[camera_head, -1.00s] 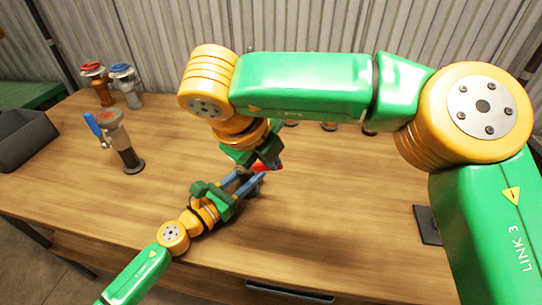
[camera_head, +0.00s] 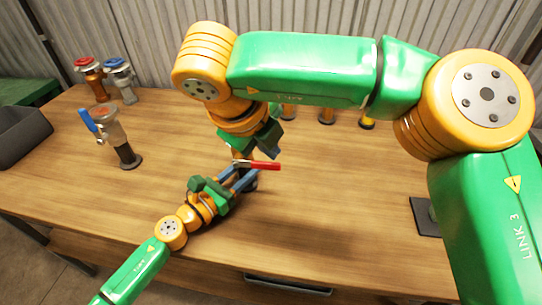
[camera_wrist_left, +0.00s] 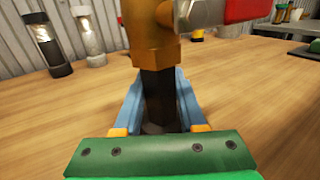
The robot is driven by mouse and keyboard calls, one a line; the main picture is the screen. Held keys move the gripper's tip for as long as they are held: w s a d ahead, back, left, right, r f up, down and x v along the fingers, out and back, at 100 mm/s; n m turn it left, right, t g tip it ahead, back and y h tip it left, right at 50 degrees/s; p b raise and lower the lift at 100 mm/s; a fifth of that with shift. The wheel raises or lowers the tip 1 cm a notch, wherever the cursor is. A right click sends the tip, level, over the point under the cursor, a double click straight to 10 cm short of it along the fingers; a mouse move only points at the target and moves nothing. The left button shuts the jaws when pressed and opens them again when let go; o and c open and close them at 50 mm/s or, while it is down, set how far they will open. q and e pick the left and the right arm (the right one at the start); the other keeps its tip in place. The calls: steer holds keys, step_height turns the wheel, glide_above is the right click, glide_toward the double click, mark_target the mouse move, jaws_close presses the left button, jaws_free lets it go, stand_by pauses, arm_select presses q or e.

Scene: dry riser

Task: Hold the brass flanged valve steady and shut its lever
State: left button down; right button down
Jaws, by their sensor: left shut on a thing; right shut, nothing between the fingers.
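The brass flanged valve (camera_wrist_left: 156,40) stands upright on a dark post (camera_wrist_left: 158,95) in the left wrist view. In the head view it is mostly hidden behind my grippers. Its red lever (camera_head: 262,166) sticks out sideways to the right; the lever also shows at the top right of the left wrist view (camera_wrist_left: 246,9). My left gripper (camera_head: 248,179) is shut on the post below the brass body, one blue finger on each side. My right gripper (camera_head: 272,150) is shut and empty, just above and behind the lever, seemingly apart from it.
A valve with a blue lever (camera_head: 90,122) stands at the left, with a red-handled (camera_head: 88,64) and a blue-handled (camera_head: 118,66) fitting behind. A dark bin (camera_head: 22,136) is at the left edge. Several yellow-based items stand at the back.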

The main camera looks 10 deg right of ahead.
arm_select(q)
steer(key=shift+c, duration=2)
jaws_free()
arm_select(e)
step_height(320, 180, up, 2)
steer(key=shift+r, duration=0.1)
